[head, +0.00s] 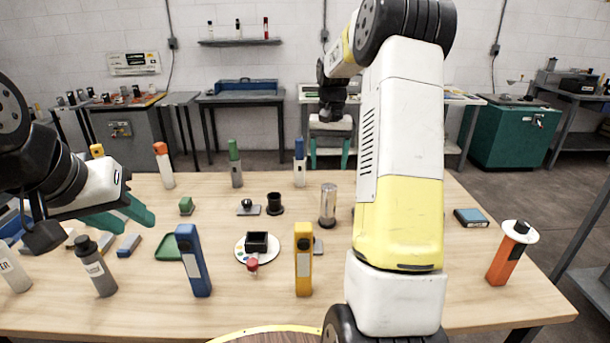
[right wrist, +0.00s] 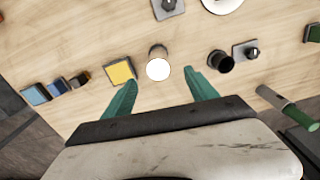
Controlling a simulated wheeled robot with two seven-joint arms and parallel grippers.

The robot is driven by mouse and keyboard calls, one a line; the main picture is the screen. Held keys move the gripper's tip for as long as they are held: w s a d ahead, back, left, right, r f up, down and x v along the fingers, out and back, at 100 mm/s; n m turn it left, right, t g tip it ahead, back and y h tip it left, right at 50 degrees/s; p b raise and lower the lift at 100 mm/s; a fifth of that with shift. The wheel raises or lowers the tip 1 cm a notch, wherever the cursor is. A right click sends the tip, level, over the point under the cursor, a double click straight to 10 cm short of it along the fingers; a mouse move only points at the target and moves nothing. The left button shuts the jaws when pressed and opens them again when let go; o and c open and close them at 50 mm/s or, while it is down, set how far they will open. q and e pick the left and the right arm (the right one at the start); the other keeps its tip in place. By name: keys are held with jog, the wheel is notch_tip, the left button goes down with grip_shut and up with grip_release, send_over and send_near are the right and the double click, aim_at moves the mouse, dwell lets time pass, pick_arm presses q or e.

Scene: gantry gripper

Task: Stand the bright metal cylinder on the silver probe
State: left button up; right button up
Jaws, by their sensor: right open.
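The bright metal cylinder (head: 328,206) stands upright near the middle of the table, darker at its foot. In the right wrist view its pale round top (right wrist: 158,69) shows between the fingertips. My right gripper (head: 330,160) is open and empty, above and behind the cylinder in the head view; its green fingers (right wrist: 160,82) are spread. No part is clearly the silver probe; candidates are a small grey plate with a knob (head: 248,208), also in the right wrist view (right wrist: 245,50), and another grey knobbed plate (right wrist: 168,8). My left gripper (head: 135,213) hovers at the left; its finger gap is unclear.
A black cup (head: 275,204) stands between the knobbed plate and the cylinder. A yellow-topped block (right wrist: 121,71) lies close beside the cylinder. A white round plate (head: 262,247), blue bottle (head: 193,262) and yellow bottle (head: 303,262) stand nearer. My right arm hides part of the table.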

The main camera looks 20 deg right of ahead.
jog(key=s+a+r+n+t, duration=0.1)
jog(key=s+a+r+t, duration=0.1)
jog(key=s+a+r, duration=0.4)
jog(key=s+a+r+n+t, duration=0.1)
jog(key=s+a+r, duration=0.2)
jog(key=s+r, duration=0.35)
jog(key=s+a+f+n+t+y, duration=0.1)
jog(key=s+a, duration=0.2)
jog(key=s, duration=0.5)
jog(key=s+a+f+n+t+y, duration=0.1)
jog(key=s+a+t, duration=0.1)
jog(key=s, duration=0.6)
jog(key=shift+s+a+f, duration=0.15)
jog(key=shift+a+f, duration=0.25)
jog(key=shift+a, duration=0.2)
jog(key=shift+d, duration=0.1)
